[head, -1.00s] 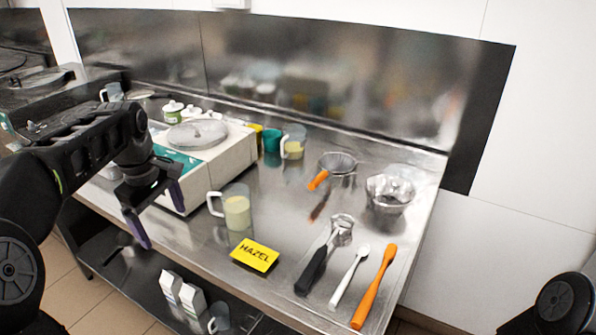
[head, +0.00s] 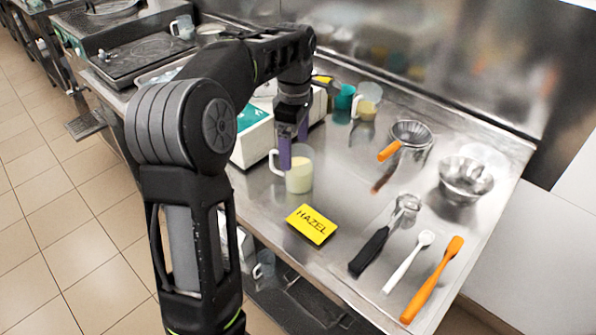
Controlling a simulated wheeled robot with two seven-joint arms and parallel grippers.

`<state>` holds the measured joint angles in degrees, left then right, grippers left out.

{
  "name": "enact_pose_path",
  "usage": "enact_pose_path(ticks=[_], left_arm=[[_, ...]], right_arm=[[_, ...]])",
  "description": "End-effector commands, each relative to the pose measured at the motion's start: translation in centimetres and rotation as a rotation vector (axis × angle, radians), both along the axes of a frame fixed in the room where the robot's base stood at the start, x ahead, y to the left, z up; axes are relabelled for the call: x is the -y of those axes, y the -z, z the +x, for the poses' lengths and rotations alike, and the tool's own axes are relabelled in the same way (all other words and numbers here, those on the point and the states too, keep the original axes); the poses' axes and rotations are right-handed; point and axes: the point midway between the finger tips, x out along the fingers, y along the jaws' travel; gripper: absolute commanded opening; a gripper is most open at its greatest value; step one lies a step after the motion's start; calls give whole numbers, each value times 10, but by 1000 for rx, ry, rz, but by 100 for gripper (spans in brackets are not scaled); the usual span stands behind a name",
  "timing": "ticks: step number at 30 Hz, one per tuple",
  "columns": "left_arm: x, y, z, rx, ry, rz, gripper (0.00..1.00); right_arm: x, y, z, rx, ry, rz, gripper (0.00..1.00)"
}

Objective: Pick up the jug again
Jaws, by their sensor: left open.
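A clear jug (head: 300,176) with pale yellow contents and a white handle on its left side stands upright on the steel counter. It is behind the yellow HAZEL card. I cannot tell whether a finger touches the jug. A second jug (head: 367,103) with yellowish contents stands farther back beside a teal cup (head: 344,97). My right gripper does not show.
The yellow HAZEL card (head: 312,225) lies in front of the jug. To the right are a black-handled tool (head: 370,252), a white spoon (head: 408,262), an orange spatula (head: 433,280), a strainer (head: 410,135) and a metal bowl (head: 466,178). A white machine (head: 250,138) stands left.

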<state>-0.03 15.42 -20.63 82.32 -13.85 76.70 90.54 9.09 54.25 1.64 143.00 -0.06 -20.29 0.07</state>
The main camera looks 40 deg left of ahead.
Motion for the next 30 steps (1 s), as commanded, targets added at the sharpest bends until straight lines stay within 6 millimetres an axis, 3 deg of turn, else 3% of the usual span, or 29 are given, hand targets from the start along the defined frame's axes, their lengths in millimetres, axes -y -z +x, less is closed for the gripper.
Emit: enact_pose_path(ticks=[10, 18, 30], left_arm=[[0, 1, 0, 0, 2, 0, 89], [0, 25, 0, -2, 1, -1, 89], [1, 31, -1, -2, 2, -1, 89]], right_arm=[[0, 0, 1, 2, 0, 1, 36], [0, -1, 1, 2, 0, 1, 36], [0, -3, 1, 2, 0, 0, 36]])
